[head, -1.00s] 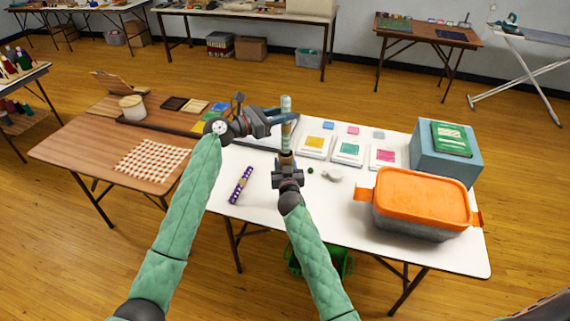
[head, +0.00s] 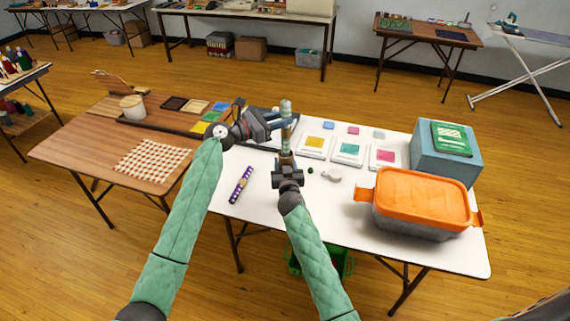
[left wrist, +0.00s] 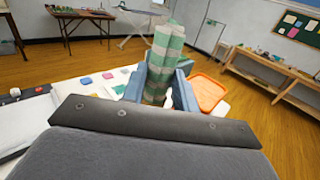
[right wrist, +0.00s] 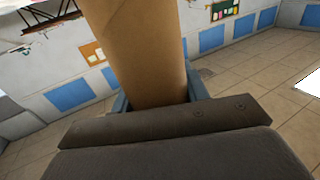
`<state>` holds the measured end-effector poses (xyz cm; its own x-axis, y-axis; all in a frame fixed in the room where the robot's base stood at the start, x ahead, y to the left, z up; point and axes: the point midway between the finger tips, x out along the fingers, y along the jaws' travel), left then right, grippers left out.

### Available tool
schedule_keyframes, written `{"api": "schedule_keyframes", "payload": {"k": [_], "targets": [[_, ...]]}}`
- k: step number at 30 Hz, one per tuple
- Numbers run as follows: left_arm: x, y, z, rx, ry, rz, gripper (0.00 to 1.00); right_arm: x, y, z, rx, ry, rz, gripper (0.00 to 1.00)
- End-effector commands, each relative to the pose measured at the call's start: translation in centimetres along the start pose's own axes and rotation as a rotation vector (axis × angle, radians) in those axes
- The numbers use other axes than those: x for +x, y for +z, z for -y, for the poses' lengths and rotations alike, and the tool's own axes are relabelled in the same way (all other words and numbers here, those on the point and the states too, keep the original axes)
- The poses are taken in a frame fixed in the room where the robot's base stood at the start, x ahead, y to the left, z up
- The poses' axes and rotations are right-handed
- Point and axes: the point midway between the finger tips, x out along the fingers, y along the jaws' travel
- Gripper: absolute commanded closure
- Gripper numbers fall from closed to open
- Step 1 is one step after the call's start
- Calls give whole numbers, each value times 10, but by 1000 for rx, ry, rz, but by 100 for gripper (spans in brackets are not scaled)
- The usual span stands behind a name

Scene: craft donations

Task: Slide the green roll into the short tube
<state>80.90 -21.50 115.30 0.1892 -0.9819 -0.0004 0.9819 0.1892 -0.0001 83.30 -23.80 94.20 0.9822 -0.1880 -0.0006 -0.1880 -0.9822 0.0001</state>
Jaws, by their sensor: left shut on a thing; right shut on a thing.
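The green roll (head: 286,106), banded green and pale, stands upright in my left gripper (head: 283,122), which is shut on it; it also fills the middle of the left wrist view (left wrist: 164,58). The short tube (head: 286,150), plain brown cardboard, stands upright in my right gripper (head: 287,174), which is shut on it; the right wrist view shows its side large (right wrist: 140,50). The roll is above the tube and roughly in line with it. The roll's lower end is hidden around the left fingers, so I cannot tell whether it is inside the tube's mouth.
The white table (head: 325,215) holds a purple patterned roll (head: 241,185), stamp pads, a white round item (head: 332,175), an orange-lidded bin (head: 422,200) and a blue box (head: 445,158). A wooden table (head: 90,140) adjoins at left. The front middle of the white table is clear.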

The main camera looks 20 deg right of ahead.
Motion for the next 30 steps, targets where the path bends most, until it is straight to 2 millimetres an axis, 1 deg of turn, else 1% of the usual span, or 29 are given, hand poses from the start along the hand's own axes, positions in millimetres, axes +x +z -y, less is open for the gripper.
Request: {"api": "schedule_keyframes", "payload": {"k": [8,30], "targets": [[0,-2,0,0,0,0,93,0,0,0,0,0,0,79],[0,-20,0,-1,0,0,93,0,0,0,0,0,0,79]]}}
